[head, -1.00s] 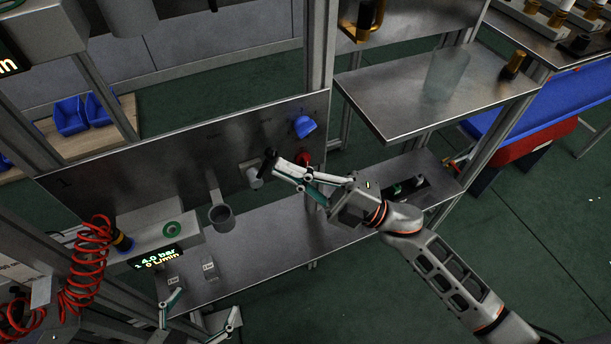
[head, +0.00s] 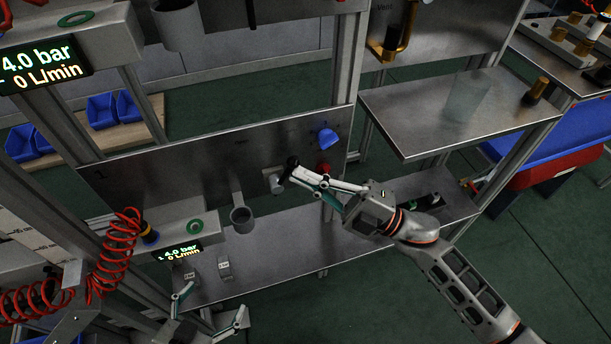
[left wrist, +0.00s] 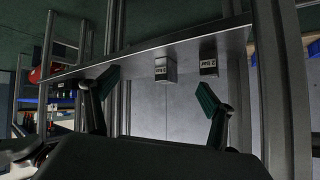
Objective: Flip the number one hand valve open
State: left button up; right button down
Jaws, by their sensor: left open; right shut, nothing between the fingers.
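The panel marked 1 (head: 130,185) stands upright behind the lower bench. On its right part is a pale fitting with a black-tipped lever (head: 292,163), which looks like the hand valve. My right gripper (head: 290,175) is shut and empty, its fingertips at or just beside this lever; I cannot tell if they touch. The fingers partly cover the fitting. My left gripper (head: 212,305) is open and empty, low in front of the bench. Its spread fingers also show in the left wrist view (left wrist: 158,92).
A blue knob (head: 327,138) and a red knob (head: 324,169) sit right of the lever. Two small labelled blocks (head: 225,268) lie on the bench (head: 290,240). A red coiled hose (head: 120,240) hangs left.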

pick_arm(q)
jog(key=shift+r+p, duration=0.3)
jog(key=shift+r, duration=0.05)
pick_arm(e)
jog(key=shift+r+n, duration=0.3)
pick_arm(q)
notch_tip(320, 180, up, 9)
jog(key=d+p, duration=0.1)
jog(key=p, duration=1)
jog(key=shift+s+f+n+p, duration=0.15)
jog(key=shift+n+p, duration=0.15)
jog(key=shift+p, duration=0.1)
pick_arm(e)
jog(key=s+d+r+n+g+h, duration=0.2)
jog(key=s+d+n+h, duration=0.1)
jog(key=d, duration=0.5)
jog(key=shift+s+h, duration=0.4)
jog(key=shift+s, duration=0.3)
jog(key=shift+r, duration=0.1)
